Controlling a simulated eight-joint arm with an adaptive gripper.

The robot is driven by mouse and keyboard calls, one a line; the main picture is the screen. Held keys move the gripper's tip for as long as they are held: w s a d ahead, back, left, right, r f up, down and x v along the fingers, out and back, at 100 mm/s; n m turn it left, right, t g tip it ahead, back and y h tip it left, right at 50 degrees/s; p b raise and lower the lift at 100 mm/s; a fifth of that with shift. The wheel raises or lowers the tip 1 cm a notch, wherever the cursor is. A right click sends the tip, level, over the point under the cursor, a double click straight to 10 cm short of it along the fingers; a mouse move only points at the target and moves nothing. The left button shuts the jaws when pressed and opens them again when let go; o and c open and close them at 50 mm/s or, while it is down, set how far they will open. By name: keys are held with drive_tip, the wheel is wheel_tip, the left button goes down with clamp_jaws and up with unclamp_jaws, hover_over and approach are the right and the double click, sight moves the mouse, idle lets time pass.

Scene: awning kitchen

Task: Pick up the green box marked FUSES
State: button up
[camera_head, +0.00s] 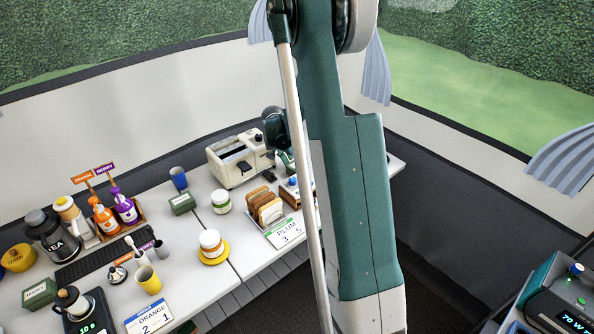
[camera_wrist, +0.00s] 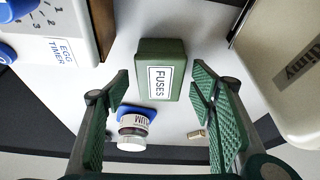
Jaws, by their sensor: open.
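The green box (camera_wrist: 174,52) marked FUSES lies on the white counter in the upper middle of the wrist view, its label facing me. My gripper (camera_wrist: 160,80) is open and empty, with one green ridged finger on each side of the picture. The box appears beyond the fingertips and between their lines, apart from both. In the head view my arm hides much of the gripper and the counter around it, and I cannot pick out the marked box there.
An egg timer (camera_wrist: 68,50) is left of the box and a cream appliance (camera_wrist: 275,60) right of it. A small jar (camera_wrist: 132,132) on a blue base sits between the fingers. Other green boxes (camera_head: 182,204) (camera_head: 40,293) stand farther left on the counter, beyond a toaster (camera_head: 238,160).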

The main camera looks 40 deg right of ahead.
drive_tip(key=shift+d+f, duration=0.25)
drive_tip(key=shift+f, duration=0.45)
drive_tip(key=c, duration=1)
